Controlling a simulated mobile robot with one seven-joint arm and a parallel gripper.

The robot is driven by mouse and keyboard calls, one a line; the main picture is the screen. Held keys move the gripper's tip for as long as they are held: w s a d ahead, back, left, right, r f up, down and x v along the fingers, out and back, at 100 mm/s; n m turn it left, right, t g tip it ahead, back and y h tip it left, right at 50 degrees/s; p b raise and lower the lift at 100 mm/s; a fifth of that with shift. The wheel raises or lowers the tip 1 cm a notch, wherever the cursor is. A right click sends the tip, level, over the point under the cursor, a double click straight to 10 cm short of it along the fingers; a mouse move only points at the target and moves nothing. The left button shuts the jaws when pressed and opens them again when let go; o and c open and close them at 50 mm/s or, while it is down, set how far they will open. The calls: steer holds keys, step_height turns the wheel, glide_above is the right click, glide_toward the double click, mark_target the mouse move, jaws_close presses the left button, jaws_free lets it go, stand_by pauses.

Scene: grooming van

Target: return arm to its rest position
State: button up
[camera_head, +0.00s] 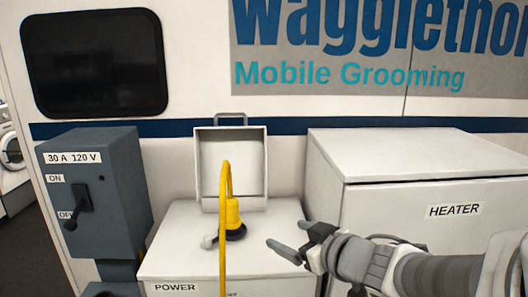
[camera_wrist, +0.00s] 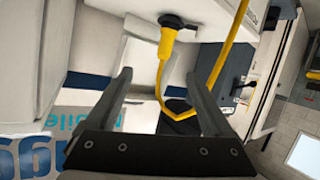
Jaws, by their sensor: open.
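My gripper (camera_head: 290,241) is open and empty, with its fingers pointing left, in front of the heater box and to the right of the yellow plug. In the wrist view its two fingers (camera_wrist: 165,95) stand wide apart with nothing between their tips. The yellow plug (camera_head: 233,212) is at the inlet on the white power box (camera_head: 178,262), and its yellow cord (camera_head: 223,190) arches up and hangs down in front. The plug also shows in the wrist view (camera_wrist: 168,42), beyond the fingertips and apart from them.
The white heater box (camera_head: 400,205) stands close behind and right of my arm. A raised lid (camera_head: 203,170) stands open behind the plug. A grey switch box (camera_head: 115,165) with a black lever (camera_head: 83,198) is at left. Open space lies in front of the power box.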

steer(key=s+d+r+m+h, duration=0.3)
steer(key=d+m+h, duration=0.4)
steer(key=d, duration=0.5)
steer(key=s+a+f+g, duration=0.1)
steer(key=s+g, duration=0.2)
steer(key=s, duration=0.4)
steer(key=s+a+f+g+p, duration=0.1)
steer(key=s+a+g, duration=0.1)
steer(key=s, duration=0.5)
steer(key=shift+s+a+f+m+g, duration=0.25)
steer(key=shift+s+f+m+g, duration=0.15)
steer(key=shift+g, duration=0.3)
steer(key=shift+w, duration=0.1)
